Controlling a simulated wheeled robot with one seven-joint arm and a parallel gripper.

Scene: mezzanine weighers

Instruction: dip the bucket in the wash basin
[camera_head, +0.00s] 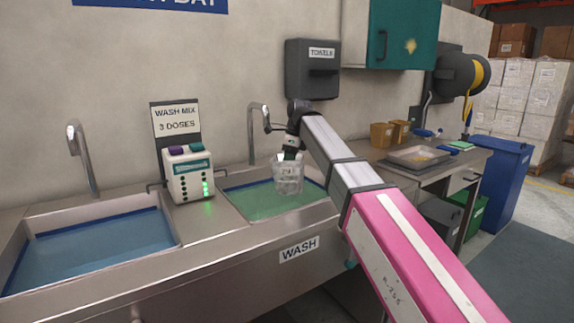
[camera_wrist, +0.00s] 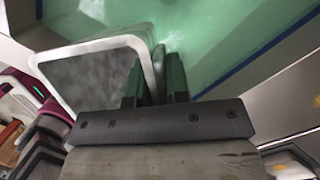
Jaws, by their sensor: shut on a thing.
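The bucket (camera_head: 288,178) is a small, pale, see-through container. My gripper (camera_head: 290,154) is shut on its upper edge and holds it upright over the wash basin (camera_head: 248,207). In the wrist view my dark green fingers (camera_wrist: 158,85) pinch one side wall of the bucket (camera_wrist: 95,75), whose rounded square rim faces the camera. The wash basin holds green liquid, which also fills the background of the wrist view. A sign reading WASH is on the front of the counter. I cannot tell whether the bucket's bottom touches the liquid.
A second basin (camera_head: 90,245) with blue liquid is at the left. A dispenser (camera_head: 188,175) with green lights stands between the basins under a WASH MIX 3 DOSES sign. A tap (camera_head: 252,130) rises behind the wash basin. A tray (camera_head: 417,158) lies on the right counter.

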